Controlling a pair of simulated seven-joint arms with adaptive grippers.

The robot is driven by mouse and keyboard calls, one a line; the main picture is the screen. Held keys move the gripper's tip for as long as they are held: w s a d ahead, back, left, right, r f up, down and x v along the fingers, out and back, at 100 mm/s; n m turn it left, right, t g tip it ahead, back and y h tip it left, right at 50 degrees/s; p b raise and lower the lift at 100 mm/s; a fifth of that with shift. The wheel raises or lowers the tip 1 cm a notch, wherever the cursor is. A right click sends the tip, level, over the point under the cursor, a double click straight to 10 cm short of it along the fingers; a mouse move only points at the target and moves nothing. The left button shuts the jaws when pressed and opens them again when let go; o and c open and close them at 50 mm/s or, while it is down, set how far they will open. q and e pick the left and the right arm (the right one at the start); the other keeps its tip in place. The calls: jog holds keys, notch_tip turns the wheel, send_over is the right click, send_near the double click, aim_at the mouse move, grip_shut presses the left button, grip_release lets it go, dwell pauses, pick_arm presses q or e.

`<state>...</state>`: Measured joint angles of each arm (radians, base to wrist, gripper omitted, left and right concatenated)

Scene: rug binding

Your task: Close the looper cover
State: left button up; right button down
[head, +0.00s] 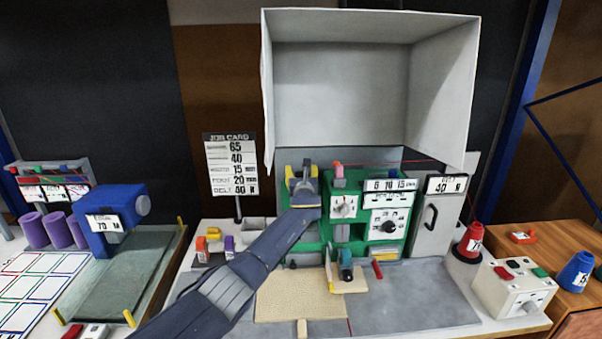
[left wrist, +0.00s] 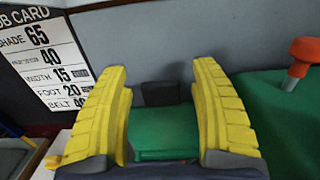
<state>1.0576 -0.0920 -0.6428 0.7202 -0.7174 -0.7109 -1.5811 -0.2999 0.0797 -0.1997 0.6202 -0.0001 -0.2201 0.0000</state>
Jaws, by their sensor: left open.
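The green machine (head: 358,237) stands under the grey hood, with knobs and white label plates on its front. My left gripper (head: 303,172) is over its left end, and my arm hides part of the machine's left front. In the left wrist view the yellow fingers of the gripper (left wrist: 161,76) are spread apart and empty. A dark grey block (left wrist: 160,93) and a green surface (left wrist: 165,133) show between them; I cannot tell whether they touch. No part is marked as the looper cover, so I cannot tell which part it is or whether it is open.
A job card (head: 231,165) stands left of the machine, and an orange-topped post (left wrist: 304,52) rises to the right of my gripper. A tan rug piece (head: 300,297) lies in front. A grey handled panel (head: 435,235) and a red cone (head: 470,243) stand at right.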

pick_arm(q)
jog(key=shift+w, duration=0.1)
dwell(0.3)
grip_shut()
dwell(0.4)
